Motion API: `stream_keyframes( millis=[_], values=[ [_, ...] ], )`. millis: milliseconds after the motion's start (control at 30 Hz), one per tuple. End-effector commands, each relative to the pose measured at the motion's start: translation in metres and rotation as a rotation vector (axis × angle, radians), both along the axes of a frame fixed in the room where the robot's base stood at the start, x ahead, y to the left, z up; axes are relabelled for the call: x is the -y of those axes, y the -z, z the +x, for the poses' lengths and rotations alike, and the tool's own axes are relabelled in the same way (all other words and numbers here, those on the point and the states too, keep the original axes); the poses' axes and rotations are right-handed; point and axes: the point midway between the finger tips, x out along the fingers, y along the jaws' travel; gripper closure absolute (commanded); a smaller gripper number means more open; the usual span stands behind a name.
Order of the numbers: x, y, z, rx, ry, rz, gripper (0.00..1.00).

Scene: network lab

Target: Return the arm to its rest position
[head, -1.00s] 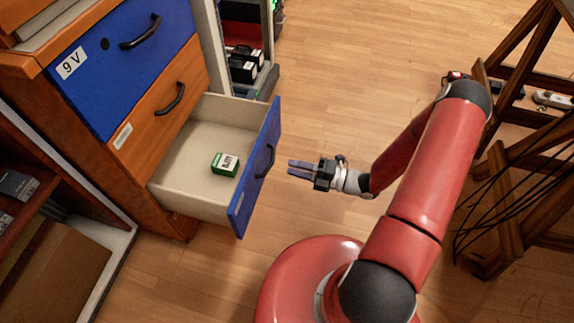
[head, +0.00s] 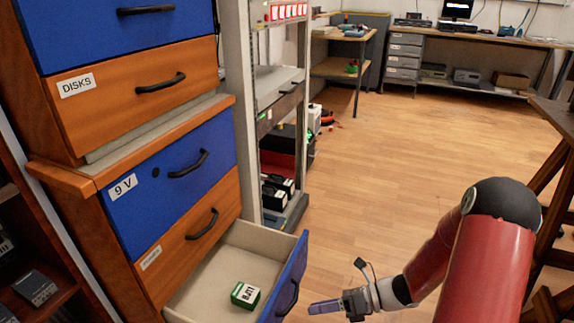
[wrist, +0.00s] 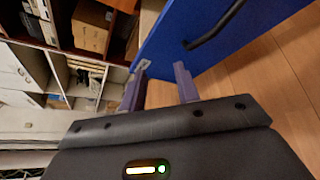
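My red arm is at the lower right of the head view, bent at the elbow. My gripper (head: 312,307) points left, just right of the blue front of the open drawer (head: 289,283), with a small gap to its handle. In the wrist view my gripper (wrist: 160,76) has its two purple-grey fingers apart with nothing between them. The blue drawer front (wrist: 215,30) is beyond the fingertips there. A green-and-white box marked BJT (head: 245,295) lies inside the open drawer.
The cabinet has shut drawers labelled DISKS (head: 130,90) and 9 V (head: 175,178). A metal rack (head: 243,110) stands behind it. A wooden frame (head: 556,140) is at the right. Wooden floor (head: 390,160) is clear toward the far workbench (head: 470,38).

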Motion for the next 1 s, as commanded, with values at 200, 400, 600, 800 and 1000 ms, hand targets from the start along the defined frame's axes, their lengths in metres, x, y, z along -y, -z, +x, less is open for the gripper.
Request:
stream_keyframes(
  millis=[200,400,600,800,1000],
  values=[
    [0.002,-0.051,-0.029,0.44,-0.373,-0.265,0.68],
    [0.012,-0.095,-0.055,0.825,-0.731,-0.472,0.68],
    [0.027,-0.139,-0.078,1.184,-1.102,-0.663,0.68],
    [0.044,-0.185,-0.101,1.503,-1.488,-0.848,0.68],
    [0.059,-0.223,-0.121,1.719,-1.814,-1.01,0.68]
  ],
)
